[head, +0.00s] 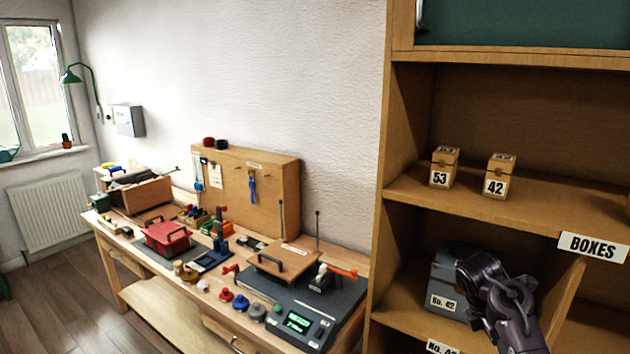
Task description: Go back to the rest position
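My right gripper (482,275), dark and metallic, comes in from the bottom right at the lower shelf compartment. It is in front of a grey box labelled "No. 42" (443,302) and hides its right part. I cannot tell whether it touches the box, or whether its fingers are open or shut. My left gripper is not in view.
A wooden shelf unit (398,190) with a "BOXES" label (593,247) fills the right.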

